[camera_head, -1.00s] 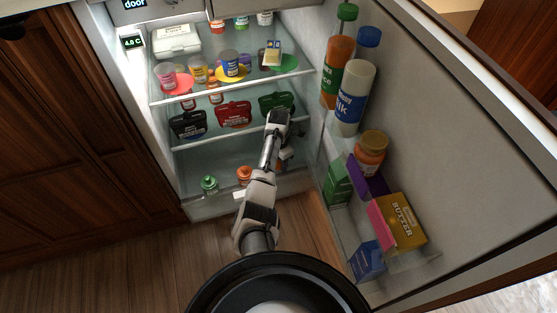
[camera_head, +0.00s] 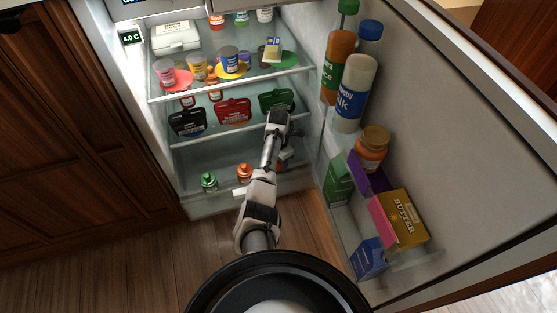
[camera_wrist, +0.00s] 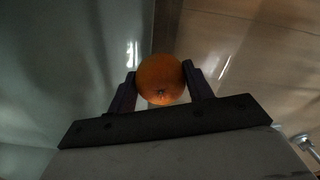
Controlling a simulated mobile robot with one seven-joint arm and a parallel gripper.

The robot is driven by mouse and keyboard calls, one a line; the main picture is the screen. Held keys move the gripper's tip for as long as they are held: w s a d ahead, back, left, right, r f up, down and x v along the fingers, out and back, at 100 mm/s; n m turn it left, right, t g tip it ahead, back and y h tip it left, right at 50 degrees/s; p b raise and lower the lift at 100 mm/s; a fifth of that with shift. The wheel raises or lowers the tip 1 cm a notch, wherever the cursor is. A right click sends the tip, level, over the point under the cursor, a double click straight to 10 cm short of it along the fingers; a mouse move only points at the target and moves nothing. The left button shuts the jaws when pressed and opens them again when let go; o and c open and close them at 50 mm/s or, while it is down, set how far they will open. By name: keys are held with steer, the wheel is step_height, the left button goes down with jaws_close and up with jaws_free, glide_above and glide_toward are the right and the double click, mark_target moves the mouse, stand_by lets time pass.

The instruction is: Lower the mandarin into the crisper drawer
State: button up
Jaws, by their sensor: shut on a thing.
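In the wrist view the orange mandarin (camera_wrist: 160,80) sits between the two dark fingers of my gripper (camera_wrist: 161,84), which is shut on it. In the head view my arm reaches into the open fridge, and my gripper (camera_head: 283,158) is low at the right, mostly hidden behind my own wrist. Only a small orange patch of the mandarin (camera_head: 279,167) shows there. The crisper drawer (camera_head: 215,203) appears to be the clear-fronted bin at the fridge's bottom. Whether the mandarin is inside its walls cannot be told.
A green-capped bottle (camera_head: 209,182) and an orange-capped bottle (camera_head: 244,173) stand low, left of my arm. Black, red and green packs, including the red one (camera_head: 233,112), sit on the shelf above. The open door (camera_head: 450,130) with bottles and a butter box (camera_head: 404,219) bounds the right.

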steer(key=shift+f+b, duration=0.85)
steer(key=shift+f, duration=0.5)
stand_by(0.4)
steer(key=o, duration=1.1)
step_height(320, 180, up, 14)
steer(key=p, duration=0.5)
steer(key=shift+f, duration=0.1)
